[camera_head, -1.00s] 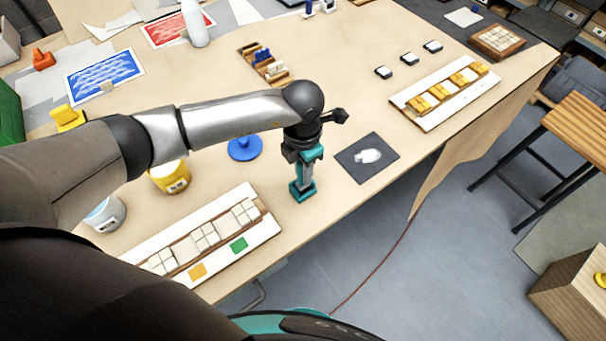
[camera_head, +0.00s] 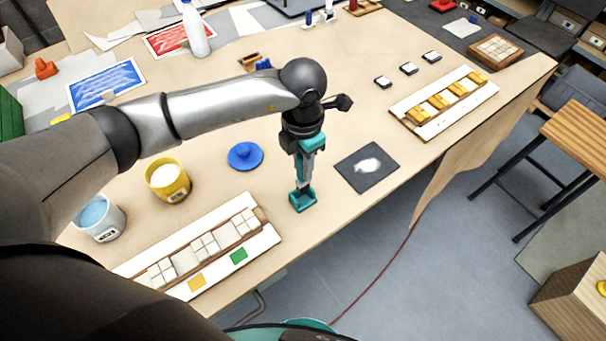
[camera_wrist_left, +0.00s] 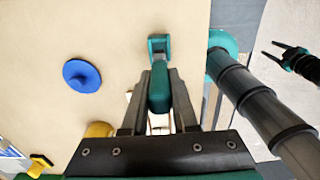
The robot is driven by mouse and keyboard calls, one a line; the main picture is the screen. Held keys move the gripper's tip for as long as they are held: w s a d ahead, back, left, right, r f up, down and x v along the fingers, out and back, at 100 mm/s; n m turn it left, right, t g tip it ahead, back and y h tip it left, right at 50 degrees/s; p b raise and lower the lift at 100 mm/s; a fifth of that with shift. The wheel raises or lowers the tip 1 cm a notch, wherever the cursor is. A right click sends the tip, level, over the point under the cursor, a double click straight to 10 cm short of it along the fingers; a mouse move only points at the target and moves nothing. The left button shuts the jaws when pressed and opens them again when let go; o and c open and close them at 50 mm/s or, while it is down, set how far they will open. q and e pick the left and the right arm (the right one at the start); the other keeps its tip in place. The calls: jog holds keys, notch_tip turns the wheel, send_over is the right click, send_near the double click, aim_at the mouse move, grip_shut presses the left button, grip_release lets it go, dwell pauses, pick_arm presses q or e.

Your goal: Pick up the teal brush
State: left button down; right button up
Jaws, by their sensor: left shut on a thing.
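The teal brush (camera_head: 302,201) is upright near the table's front edge in the head view, between the dark square pad and the tile board. My left gripper (camera_head: 306,168) points down and is shut on it. In the left wrist view, the brush (camera_wrist_left: 158,46) extends out from between the fingers of my left gripper (camera_wrist_left: 159,76). I cannot tell whether the brush touches the table. My right gripper (camera_wrist_left: 273,49) shows at the upper right of the left wrist view, with its fingers apart and empty.
The blue knobbed disc (camera_head: 245,156) and yellow cup (camera_head: 168,180) are left of the brush. The dark pad (camera_head: 366,168) is to its right. The white tile board (camera_head: 262,247) lies at the front left. Floor shows beyond the table's front edge.

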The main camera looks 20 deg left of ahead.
pick_arm(q)
notch_tip(320, 180, up, 14)
jog(key=shift+b, duration=0.35)
dwell(0.4)
